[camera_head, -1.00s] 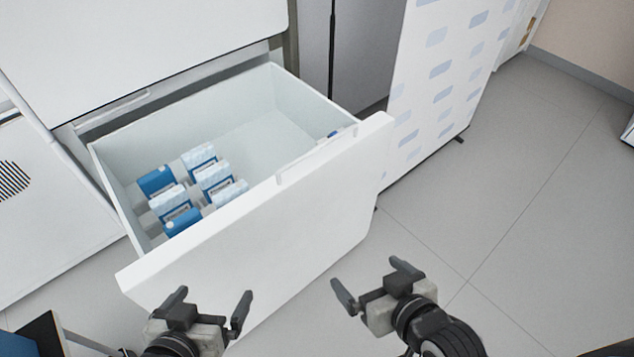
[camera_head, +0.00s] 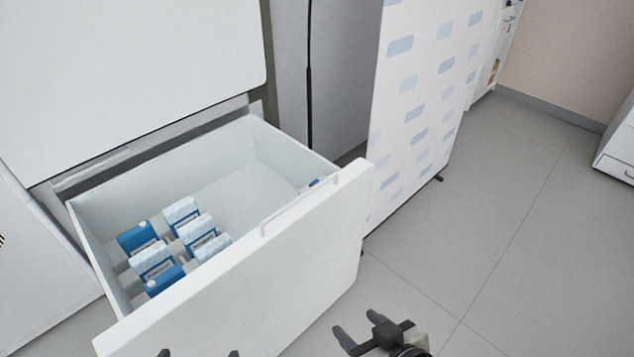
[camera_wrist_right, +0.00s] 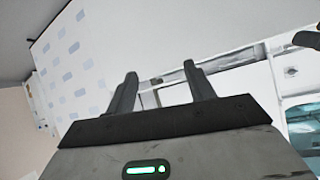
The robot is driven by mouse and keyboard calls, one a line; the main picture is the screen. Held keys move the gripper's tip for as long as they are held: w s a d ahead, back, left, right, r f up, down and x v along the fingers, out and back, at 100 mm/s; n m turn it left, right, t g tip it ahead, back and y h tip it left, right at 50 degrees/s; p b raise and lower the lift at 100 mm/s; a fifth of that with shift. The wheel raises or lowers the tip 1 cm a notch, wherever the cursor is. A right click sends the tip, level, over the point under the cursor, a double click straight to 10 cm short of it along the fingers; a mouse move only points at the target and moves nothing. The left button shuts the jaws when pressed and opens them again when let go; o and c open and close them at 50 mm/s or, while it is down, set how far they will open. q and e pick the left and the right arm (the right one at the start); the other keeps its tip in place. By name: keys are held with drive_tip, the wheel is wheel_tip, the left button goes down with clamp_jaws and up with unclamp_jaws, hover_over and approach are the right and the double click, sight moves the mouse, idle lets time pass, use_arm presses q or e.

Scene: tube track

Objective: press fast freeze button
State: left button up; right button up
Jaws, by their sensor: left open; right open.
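A white freezer drawer (camera_head: 330,225) stands pulled open below a white cabinet front (camera_head: 130,60). A small blue part (camera_head: 313,183) shows at the drawer's right inner end; I cannot tell whether it is the fast freeze button. No button is clearly readable. My left gripper (camera_head: 199,354) is at the bottom edge, below the drawer front in the picture, with only its fingertips showing; it is open. My right gripper (camera_head: 358,325) is open and empty, right of the drawer's front. In the right wrist view its fingers (camera_wrist_right: 160,72) are apart with nothing between them.
Several blue-and-white boxes (camera_head: 153,262) stand in the drawer. A white panel with blue patches (camera_head: 410,95) stands to the right of the drawer. Grey floor (camera_head: 480,220) at the right is clear. A white cabinet (camera_head: 615,150) is at the far right.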

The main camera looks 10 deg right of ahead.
clamp_jaws()
idle(1.3)
